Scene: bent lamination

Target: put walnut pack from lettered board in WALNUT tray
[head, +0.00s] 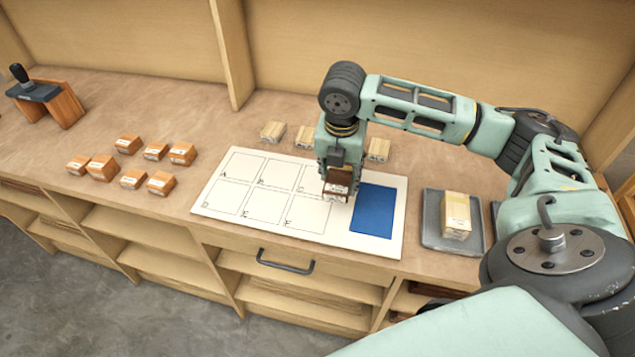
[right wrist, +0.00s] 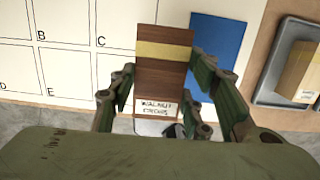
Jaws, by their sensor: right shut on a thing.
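My right gripper (head: 337,188) is shut on the walnut pack (right wrist: 160,75), over the lettered board (head: 215,205) near its blue patch. The pack is dark brown with a pale yellow band and a white label reading WALNUT, shown in the right wrist view; it also shows small in the head view (head: 336,187). The board has lettered squares, and the visible ones look empty. A grey tray (head: 430,234) right of the board holds a pale wooden pack (head: 456,214); I cannot read a tray name. My left gripper is not in view.
Several orange-brown packs (head: 103,167) stand on the bench left of the board. Several pale packs (head: 272,131) stand behind it. A black-handled tool on a wooden block (head: 62,106) is at the far left. The bench's front edge has a drawer handle (head: 285,266).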

